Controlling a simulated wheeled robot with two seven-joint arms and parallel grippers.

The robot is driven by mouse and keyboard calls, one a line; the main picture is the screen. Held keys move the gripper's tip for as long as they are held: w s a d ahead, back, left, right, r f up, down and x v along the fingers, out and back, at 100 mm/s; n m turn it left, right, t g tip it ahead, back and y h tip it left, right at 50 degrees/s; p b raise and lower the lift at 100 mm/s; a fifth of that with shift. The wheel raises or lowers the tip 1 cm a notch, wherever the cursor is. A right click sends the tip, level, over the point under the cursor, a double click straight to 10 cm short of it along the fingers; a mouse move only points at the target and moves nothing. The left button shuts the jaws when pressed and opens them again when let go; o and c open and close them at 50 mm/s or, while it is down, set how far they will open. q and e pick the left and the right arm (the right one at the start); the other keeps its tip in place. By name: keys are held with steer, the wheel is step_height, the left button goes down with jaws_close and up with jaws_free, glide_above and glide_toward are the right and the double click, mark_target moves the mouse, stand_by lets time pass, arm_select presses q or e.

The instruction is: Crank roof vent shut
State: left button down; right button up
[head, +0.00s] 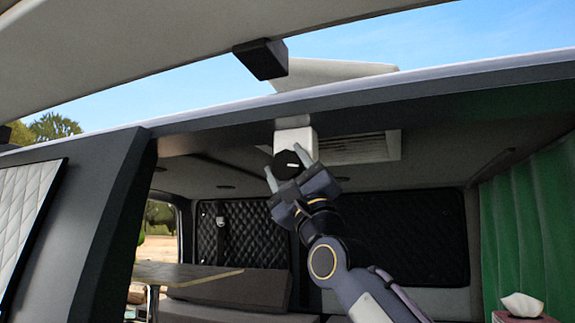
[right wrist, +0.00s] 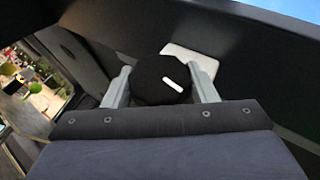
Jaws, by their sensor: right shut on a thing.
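The crank knob (head: 288,165) is black and round with a white mark across its face. It sits on a white housing (head: 293,137) under the front roof edge. My right gripper (head: 286,171) reaches up from the lower right, its two pale fingers on either side of the knob. In the right wrist view the fingers grip the knob (right wrist: 161,80), whose white mark is tilted. The roof vent lid (head: 330,72) stands raised above the roof line. The vent opening (head: 352,148) shows as a slatted frame in the ceiling. My left gripper is out of view.
The raised tailgate (head: 130,50) overhangs at the upper left, with a dark block (head: 261,59) at its edge. A green curtain (head: 525,235) hangs at the right. A tissue box (head: 523,308) stands at the lower right. A table (head: 185,273) and seats lie inside.

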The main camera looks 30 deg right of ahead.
steer(key=shift+y, duration=0.3)
steer(key=o, duration=0.8)
steer(key=shift+d, duration=0.1)
steer(key=shift+c, duration=0.2)
steer(key=shift+o, duration=1)
steer(key=shift+w, duration=0.1)
steer(key=shift+d, duration=0.15)
steer(key=b+v, duration=0.6)
steer(key=v, duration=0.1)
steer(key=shift+s+d+f, duration=0.2)
steer(key=shift+d+f, duration=0.05)
steer(key=shift+f, duration=0.05)
